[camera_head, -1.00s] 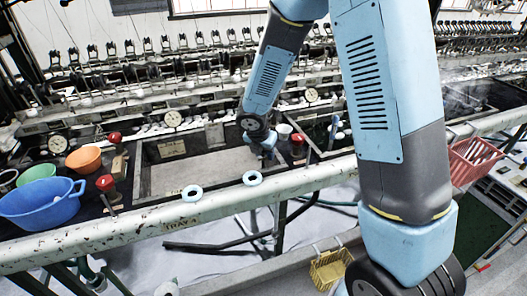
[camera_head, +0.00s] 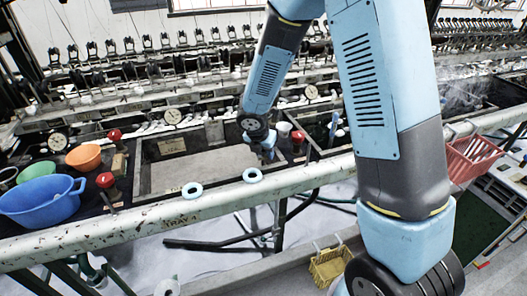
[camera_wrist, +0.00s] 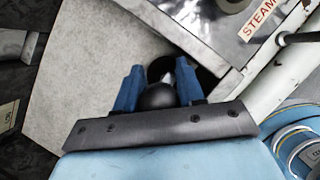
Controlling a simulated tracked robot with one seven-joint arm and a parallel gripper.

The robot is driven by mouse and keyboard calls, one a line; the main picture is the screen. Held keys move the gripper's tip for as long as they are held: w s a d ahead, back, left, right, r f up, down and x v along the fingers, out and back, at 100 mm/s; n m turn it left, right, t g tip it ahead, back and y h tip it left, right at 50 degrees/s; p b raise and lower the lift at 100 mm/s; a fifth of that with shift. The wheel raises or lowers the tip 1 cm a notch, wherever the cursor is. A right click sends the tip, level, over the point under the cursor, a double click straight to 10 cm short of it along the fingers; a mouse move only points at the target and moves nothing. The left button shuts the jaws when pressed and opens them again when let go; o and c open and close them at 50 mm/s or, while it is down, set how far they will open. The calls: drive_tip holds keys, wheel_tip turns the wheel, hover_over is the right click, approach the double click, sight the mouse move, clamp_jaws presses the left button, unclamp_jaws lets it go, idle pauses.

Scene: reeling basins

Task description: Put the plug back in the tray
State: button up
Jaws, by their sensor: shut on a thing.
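My gripper (camera_head: 268,154) is low over the right end of the grey basin, which I take for the tray (camera_head: 190,172). In the wrist view, its two blue fingers (camera_wrist: 158,88) are shut on the plug (camera_wrist: 157,96), a dark rounded piece with a pale grey part. A black round shape shows just beyond it, and I cannot tell whether that is part of the plug or a hole. The pale speckled tray floor (camera_wrist: 88,70) lies to the left. In the head view the plug is too small to make out, and I cannot tell whether it touches the tray.
A metal panel lettered STEAM (camera_wrist: 225,35) and a pale rail (camera_wrist: 272,75) lie close right of the fingers. A white cup (camera_head: 284,129) and red knobs (camera_head: 297,137) stand right of the gripper. Blue (camera_head: 40,203), green and orange bowls stand left. Two pale rings (camera_head: 252,175) lie on the front rail.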

drive_tip(key=shift+f, duration=0.5)
idle(0.3)
drive_tip(key=o, duration=0.9)
drive_tip(key=shift+o, duration=0.8)
drive_tip(key=shift+d, duration=0.1)
drive_tip(key=v, duration=1.3)
drive_tip(key=shift+s+a+r, duration=0.2)
drive_tip(key=shift+a+r, duration=0.1)
drive_tip(key=shift+a, duration=0.05)
drive_tip(key=shift+d, duration=0.1)
